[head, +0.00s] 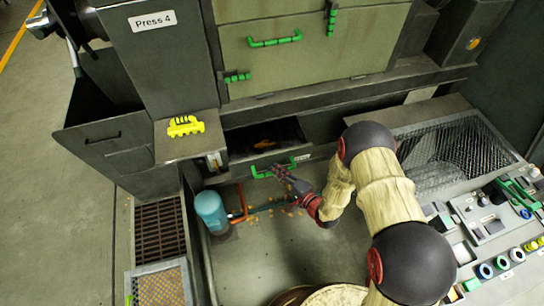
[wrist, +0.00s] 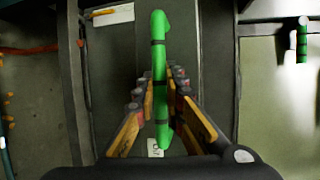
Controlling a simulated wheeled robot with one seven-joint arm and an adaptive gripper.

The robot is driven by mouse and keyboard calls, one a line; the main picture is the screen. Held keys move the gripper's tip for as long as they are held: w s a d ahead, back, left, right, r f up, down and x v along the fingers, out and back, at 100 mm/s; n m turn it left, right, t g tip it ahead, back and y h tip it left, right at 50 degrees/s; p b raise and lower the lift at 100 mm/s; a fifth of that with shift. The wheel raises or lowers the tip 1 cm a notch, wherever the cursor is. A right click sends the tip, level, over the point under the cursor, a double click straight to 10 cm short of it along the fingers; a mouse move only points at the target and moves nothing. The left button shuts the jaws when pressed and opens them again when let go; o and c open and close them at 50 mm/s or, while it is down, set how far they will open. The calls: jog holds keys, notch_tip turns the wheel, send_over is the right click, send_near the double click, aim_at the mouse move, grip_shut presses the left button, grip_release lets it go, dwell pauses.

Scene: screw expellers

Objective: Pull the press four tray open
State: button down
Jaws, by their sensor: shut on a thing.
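The press four tray (head: 240,161) is a dark grey drawer low under the press marked "Press 4" (head: 152,21). A dark interior with a little orange-brown matter shows above its front panel, so it stands at least partly out. A green bar handle (head: 259,174) is on its front; it also runs upright through the middle of the wrist view (wrist: 159,75). My gripper (head: 282,172) is at the handle, its fingers (wrist: 160,105) on both sides of the bar and shut on it. Part of the handle is hidden behind the fingers in the head view.
A blue cylinder (head: 211,211) with an orange-red pipe stands left of my gripper. A yellow comb-shaped piece (head: 185,126) lies on a ledge. A mesh-covered bin (head: 455,155) and a control panel (head: 490,232) are at right. Floor in front has scattered orange bits.

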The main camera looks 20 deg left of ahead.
jog(key=shift+s+d, duration=0.65)
jog(key=shift+s, duration=0.3)
jog(key=shift+f, duration=0.1)
jog(key=c, duration=1.9)
grip_release()
jog(key=shift+o, duration=0.3)
jog(key=v, duration=1.2)
